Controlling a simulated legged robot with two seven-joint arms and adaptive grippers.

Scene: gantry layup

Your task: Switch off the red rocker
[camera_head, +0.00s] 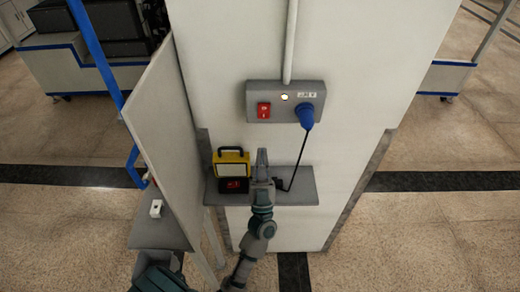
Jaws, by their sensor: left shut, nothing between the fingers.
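The red rocker (263,110) sits at the left end of a grey switch box (284,88) on the white pillar. A small round lamp (284,97) on the box looks bright white. My left gripper (262,155) is shut and empty, and points up toward the box. Its tips show below the rocker, apart from it in the picture. Which way the rocker is tipped is too small to tell. My right gripper is out of view.
A blue plug (306,115) sits in the box's right end, with a black cable running down to a grey shelf (300,186). A yellow work lamp (231,153) stands on the shelf, left of my gripper. A tall panel (165,130) stands at the left.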

